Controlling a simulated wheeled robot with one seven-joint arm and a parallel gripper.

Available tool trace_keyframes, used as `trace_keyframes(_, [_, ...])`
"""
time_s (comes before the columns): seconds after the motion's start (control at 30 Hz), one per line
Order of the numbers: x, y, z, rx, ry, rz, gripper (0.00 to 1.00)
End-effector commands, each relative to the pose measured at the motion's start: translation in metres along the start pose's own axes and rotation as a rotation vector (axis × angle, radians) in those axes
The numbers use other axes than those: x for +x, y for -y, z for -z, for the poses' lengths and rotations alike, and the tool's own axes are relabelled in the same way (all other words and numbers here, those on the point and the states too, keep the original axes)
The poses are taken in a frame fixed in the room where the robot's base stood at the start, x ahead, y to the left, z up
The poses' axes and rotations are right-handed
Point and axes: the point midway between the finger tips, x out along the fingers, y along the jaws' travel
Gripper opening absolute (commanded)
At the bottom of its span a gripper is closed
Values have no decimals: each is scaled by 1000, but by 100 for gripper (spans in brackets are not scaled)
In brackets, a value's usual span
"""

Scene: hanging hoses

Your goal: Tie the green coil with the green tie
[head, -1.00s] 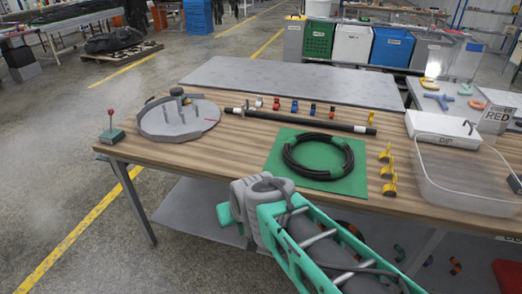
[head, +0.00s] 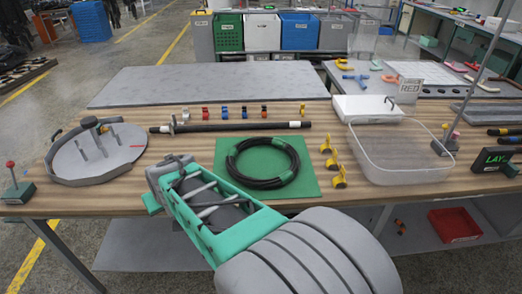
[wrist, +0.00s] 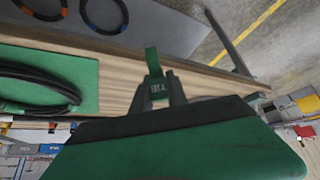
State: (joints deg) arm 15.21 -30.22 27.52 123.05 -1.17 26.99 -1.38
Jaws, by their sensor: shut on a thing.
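The black hose coil (head: 263,162) lies flat on a green mat (head: 307,187) in the middle of the table. I see no tie around it. The coil and mat also show at the left of the wrist view (wrist: 40,88). My gripper (wrist: 158,82) is shut on a green tie (wrist: 152,62), whose strap sticks up between the grey fingers. It is beside the mat, near the table edge, apart from the coil. In the head view my own arm hides the fingers and the tie.
Several small coloured ties (head: 223,111) stand in a row behind a black bar (head: 235,127). Yellow clips (head: 332,163) stand right of the mat, then a clear bin (head: 405,155). A round grey fixture (head: 97,150) is at the left. Bare wood lies between fixture and mat.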

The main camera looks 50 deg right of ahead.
Motion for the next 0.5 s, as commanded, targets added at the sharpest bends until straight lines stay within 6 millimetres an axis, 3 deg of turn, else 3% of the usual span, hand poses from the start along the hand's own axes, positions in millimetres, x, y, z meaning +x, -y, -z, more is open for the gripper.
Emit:
trace_keyframes(0.1, [-1,-68,24,116,5,-74,0])
trace_keyframes(0.2, [1,-134,30,221,7,-141,0])
trace_keyframes(0.4, [-5,-260,14,412,5,-261,0])
trace_keyframes(0.5, [-8,-301,-1,476,3,-302,0])
